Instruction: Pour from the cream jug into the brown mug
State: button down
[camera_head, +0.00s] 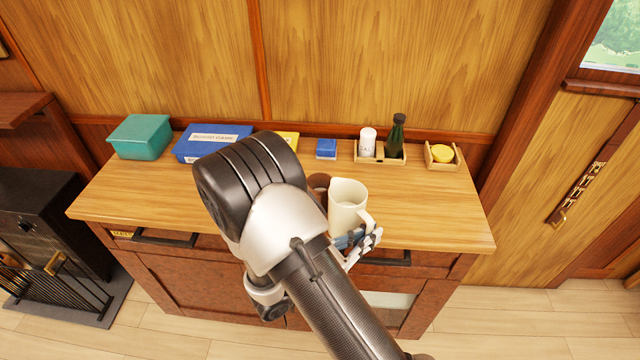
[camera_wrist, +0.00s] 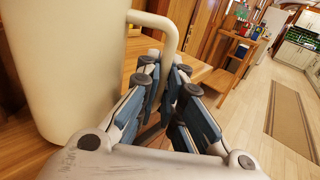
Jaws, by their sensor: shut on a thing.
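The cream jug (camera_head: 346,201) is upright, or nearly so, over the front part of the wooden counter. In the head view I cannot tell whether its base touches the wood. My gripper (camera_head: 356,240) is at its near side, shut on the handle. In the wrist view the jug (camera_wrist: 68,70) fills the left side, and its handle (camera_wrist: 166,35) runs down between the fingers of my gripper (camera_wrist: 165,95). The brown mug (camera_head: 319,182) stands just left of the jug, mostly hidden behind the jug and my arm.
Along the back of the counter (camera_head: 440,215) are a teal box (camera_head: 140,137), a blue box (camera_head: 205,142), a small blue box (camera_head: 326,149), a wooden tray (camera_head: 367,159) with a white shaker and dark bottle, and a small tray (camera_head: 442,164) with a yellow item. The counter's right side is clear.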

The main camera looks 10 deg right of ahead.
aim_at(367, 230)
jog(key=shift+r, duration=0.15)
jog(key=shift+r+p, duration=1.35)
jog(key=shift+r, duration=0.2)
jog(key=shift+f, duration=0.1)
